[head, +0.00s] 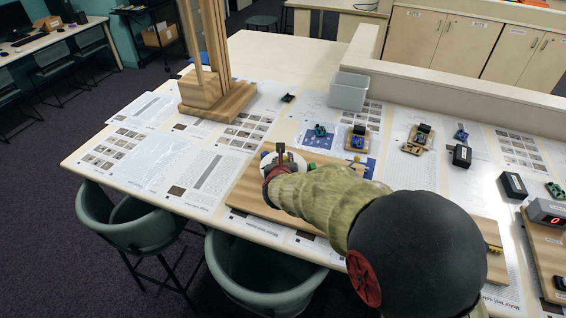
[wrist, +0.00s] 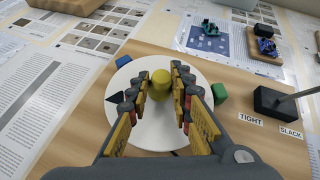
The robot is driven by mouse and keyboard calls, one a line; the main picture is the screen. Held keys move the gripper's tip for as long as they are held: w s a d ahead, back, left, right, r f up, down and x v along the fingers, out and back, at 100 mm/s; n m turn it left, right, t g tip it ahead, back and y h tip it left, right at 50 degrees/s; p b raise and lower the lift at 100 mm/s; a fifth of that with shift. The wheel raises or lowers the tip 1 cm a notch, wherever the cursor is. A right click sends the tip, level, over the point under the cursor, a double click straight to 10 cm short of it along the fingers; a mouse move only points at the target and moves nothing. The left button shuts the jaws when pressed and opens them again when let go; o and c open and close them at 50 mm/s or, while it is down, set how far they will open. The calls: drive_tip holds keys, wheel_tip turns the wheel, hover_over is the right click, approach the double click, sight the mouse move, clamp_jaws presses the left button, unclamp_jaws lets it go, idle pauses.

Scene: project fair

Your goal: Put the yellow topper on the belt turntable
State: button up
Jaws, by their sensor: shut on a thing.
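The yellow topper (wrist: 160,84) is a small rounded yellow piece between the two fingertips of my gripper (wrist: 160,82) in the wrist view. My gripper is shut on it. The belt turntable is a round white disc (wrist: 152,132) on a wooden board, directly below the topper in that view. I cannot tell whether the topper touches the disc. In the head view my gripper (head: 282,157) is over the white disc (head: 267,163), and my arm hides much of the board.
A green block (wrist: 219,93) sits at the disc's right edge and a dark wedge (wrist: 117,97) at its left. A black block with a rod (wrist: 272,102) stands right, by TIGHT and SLACK labels. A tall wooden stand (head: 215,95) and a grey bin (head: 348,92) stand farther back.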

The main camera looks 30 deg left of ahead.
drive_tip(key=o, duration=0.9)
drive_tip(key=shift+r, duration=0.1)
drive_tip(key=shift+s+r, duration=0.2)
drive_tip(key=p+v, duration=0.2)
drive_tip(key=v, duration=0.9)
drive_tip(key=shift+s+d, duration=0.2)
